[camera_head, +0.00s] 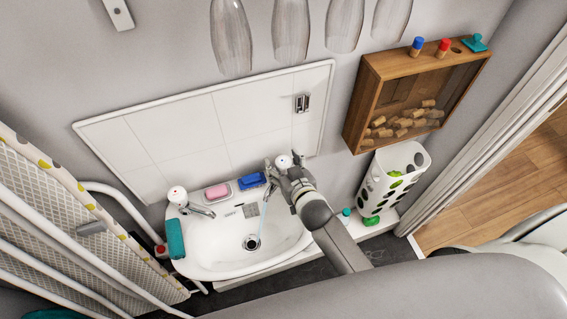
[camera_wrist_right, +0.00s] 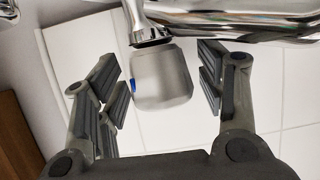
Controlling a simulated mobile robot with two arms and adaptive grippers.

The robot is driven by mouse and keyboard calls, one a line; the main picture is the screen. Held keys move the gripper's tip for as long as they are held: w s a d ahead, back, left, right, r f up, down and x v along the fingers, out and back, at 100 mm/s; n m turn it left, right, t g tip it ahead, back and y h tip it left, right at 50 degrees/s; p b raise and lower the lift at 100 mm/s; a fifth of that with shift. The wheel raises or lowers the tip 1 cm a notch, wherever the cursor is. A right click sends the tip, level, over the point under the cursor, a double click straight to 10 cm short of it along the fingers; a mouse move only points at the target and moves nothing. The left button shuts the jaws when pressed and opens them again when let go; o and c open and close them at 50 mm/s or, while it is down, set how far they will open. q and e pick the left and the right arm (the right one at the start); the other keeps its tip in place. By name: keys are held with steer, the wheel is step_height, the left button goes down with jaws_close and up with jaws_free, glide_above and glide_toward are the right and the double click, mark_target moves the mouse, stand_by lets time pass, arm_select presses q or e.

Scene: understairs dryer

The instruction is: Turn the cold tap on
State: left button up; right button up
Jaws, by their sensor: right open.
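The white sink (camera_head: 213,262) has two chrome taps with white knobs. The left tap (camera_head: 178,196) stands clear at the back left of the sink. The cold tap's knob (camera_head: 284,161) is at the back right; in the right wrist view the knob (camera_wrist_right: 165,75) shows a blue mark on its side. My right gripper (camera_head: 283,173) is at this tap. In the wrist view its open fingers (camera_wrist_right: 160,82) stand on both sides of the knob, with visible gaps. A thin stream of water (camera_head: 262,222) falls below the right tap's spout into the basin. My left gripper is out of view.
A pink soap dish (camera_head: 217,191), a blue item (camera_head: 252,180) and a teal cloth (camera_head: 175,239) lie on the sink's rim. A wooden box of corks (camera_head: 365,108) hangs on the wall at right, above a white bin (camera_head: 413,160). A drying rack stands left.

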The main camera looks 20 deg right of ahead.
steer(key=c, duration=1)
steer(key=shift+r+n+p, duration=0.15)
steer(key=shift+n+p, duration=0.15)
steer(key=shift+p, duration=0.15)
steer(key=shift+n+y+p, duration=0.4)
steer(key=shift+y+p, duration=0.2)
steer(key=shift+y, duration=0.2)
steer(key=shift+n+y+p, duration=0.45)
steer(key=shift+n+y, duration=0.25)
steer(key=shift+y, duration=0.1)
steer(key=shift+g, duration=0.3)
steer(key=o, duration=1)
